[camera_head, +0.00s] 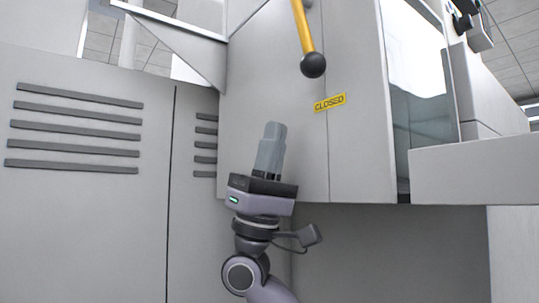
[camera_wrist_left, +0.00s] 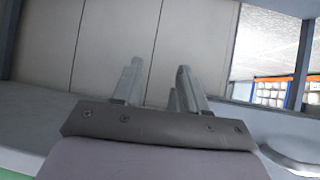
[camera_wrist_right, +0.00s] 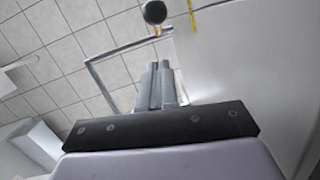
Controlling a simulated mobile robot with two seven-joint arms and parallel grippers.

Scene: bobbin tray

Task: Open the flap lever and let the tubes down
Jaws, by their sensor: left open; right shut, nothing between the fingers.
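The flap lever is a yellow bar (camera_head: 302,27) ending in a black ball knob (camera_head: 313,65). It hangs down from the top of the grey machine front, just left of and above a yellow "CLOSED" label (camera_head: 330,102). My right gripper (camera_head: 274,128) is raised below and left of the knob, apart from it, shut and empty. In the right wrist view the knob (camera_wrist_right: 154,12) shows beyond the shut fingers (camera_wrist_right: 160,66). My left gripper (camera_wrist_left: 158,66) shows only in its own wrist view, with its fingers apart and nothing between them. No tubes can be made out.
The grey machine front (camera_head: 265,65) stands behind my right gripper. A ledge (camera_head: 475,170) juts out at the right. A vented grey panel (camera_head: 80,180) fills the left. The space between my right gripper and the knob looks clear.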

